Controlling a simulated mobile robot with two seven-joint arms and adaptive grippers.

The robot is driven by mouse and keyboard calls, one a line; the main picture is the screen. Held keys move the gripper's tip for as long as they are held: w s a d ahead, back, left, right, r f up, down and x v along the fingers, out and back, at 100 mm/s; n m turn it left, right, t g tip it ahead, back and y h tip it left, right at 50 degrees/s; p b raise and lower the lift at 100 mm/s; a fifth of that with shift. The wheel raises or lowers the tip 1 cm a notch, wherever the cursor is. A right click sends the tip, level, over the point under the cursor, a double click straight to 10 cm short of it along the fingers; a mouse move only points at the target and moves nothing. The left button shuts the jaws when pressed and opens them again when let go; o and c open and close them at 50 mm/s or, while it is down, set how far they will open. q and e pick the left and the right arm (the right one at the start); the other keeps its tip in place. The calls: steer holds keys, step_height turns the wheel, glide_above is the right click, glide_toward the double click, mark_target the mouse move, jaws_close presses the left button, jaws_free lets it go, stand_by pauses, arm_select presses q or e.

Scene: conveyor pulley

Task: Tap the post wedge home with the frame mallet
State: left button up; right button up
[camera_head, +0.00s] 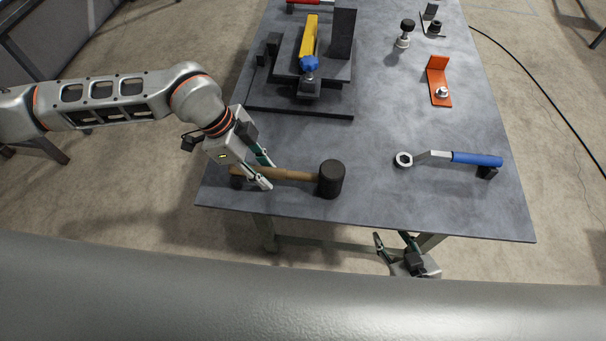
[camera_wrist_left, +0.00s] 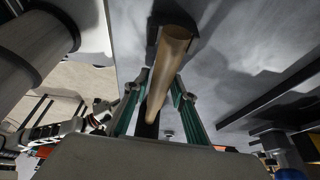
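The mallet lies near the table's front left, with a black head (camera_head: 331,179) and a wooden handle (camera_head: 290,174) pointing left. The handle also shows in the left wrist view (camera_wrist_left: 168,62). My left gripper (camera_head: 267,173) has its fingers on either side of the handle, spread wider than it. A black fixture stands behind, with a dark upright post (camera_head: 343,34), a yellow bar (camera_head: 309,36) and a blue knob (camera_head: 309,65). I cannot tell which part is the post wedge. My right gripper (camera_head: 396,240) is open and empty, beyond the table's front edge.
A blue-handled wrench (camera_head: 474,159) lies at the front right of the grey table (camera_head: 400,205). An orange bracket (camera_head: 438,78) and a black-knobbed part (camera_head: 405,33) are further back. The table is clear between the fixture and the wrench.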

arm_select(q)
jaws_close()
steer(key=shift+r+p, duration=1.05)
steer(key=shift+r, duration=0.7)
steer(key=shift+r+p, duration=0.7)
steer(key=shift+r, duration=1.1)
steer(key=shift+r, duration=1.85)
step_height(320, 180, up, 6)
glide_above(273, 170)
steer(key=a, duration=0.2)
steer(key=shift+r, duration=1.1)
steer(key=shift+a, duration=0.15)
